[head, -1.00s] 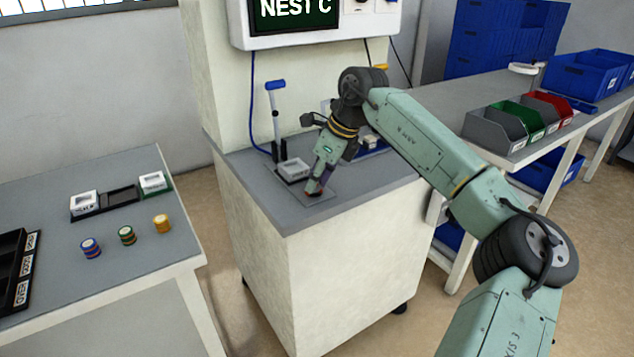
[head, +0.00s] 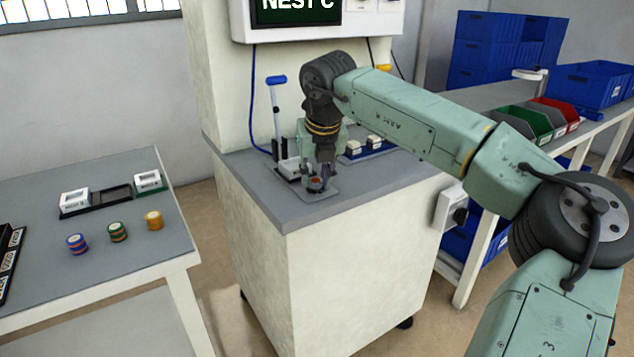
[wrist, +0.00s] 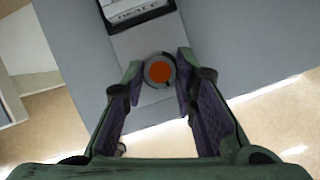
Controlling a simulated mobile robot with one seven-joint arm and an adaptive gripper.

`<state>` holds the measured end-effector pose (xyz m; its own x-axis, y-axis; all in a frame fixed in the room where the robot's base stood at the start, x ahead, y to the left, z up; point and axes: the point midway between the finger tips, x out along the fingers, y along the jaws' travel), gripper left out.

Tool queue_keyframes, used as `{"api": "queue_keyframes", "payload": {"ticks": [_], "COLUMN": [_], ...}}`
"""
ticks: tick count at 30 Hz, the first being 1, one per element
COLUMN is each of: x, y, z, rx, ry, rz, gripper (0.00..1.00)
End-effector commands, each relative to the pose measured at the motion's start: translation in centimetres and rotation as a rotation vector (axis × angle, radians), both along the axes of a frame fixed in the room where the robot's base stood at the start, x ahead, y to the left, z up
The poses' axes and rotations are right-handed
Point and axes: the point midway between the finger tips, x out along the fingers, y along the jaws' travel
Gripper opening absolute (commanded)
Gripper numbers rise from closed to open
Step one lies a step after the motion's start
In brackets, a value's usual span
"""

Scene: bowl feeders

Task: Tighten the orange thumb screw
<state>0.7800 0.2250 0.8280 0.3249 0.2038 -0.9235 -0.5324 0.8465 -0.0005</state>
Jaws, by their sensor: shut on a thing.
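The orange thumb screw (wrist: 160,71) shows in the wrist view as an orange disc in a grey ring, between my two fingertips. In the head view a bit of its orange (head: 314,184) shows low on the bench top, at the fingers. My gripper (head: 320,181) points straight down and is shut on the screw; it also shows in the wrist view (wrist: 160,76). The screw sits on a light grey plate (head: 331,193). How far it is screwed in cannot be told.
A toggle clamp with a blue-tipped handle (head: 276,80) stands just behind left of my gripper. A blue tray (head: 374,152) with white blocks is to the right. The screen (head: 297,12) hangs above. The bench's front corner is clear.

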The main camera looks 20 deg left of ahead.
Motion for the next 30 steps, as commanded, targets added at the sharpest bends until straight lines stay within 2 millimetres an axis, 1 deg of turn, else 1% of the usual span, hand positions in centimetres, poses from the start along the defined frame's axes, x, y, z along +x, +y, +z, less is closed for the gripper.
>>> {"api": "queue_keyframes", "payload": {"ticks": [1,6,12,28,29,30], "x": [-0.05,-0.08,-0.07,-0.09,-0.09,-0.09], "y": [0.02,0.1,0.08,0.1,0.1,0.1], "z": [-0.24,-0.16,-0.08,-0.01,-0.01,-0.02], "rx": [-0.003,-0.002,-0.002,-0.001,-0.001,-0.001], "ry": [-0.001,0.001,0.002,0.003,0.003,0.003], "rz": [-0.03,-0.122,-0.186,-0.209,-0.209,-0.209], "gripper": [0.0,0.0,0.0,0.0,0.27,0.29]}}
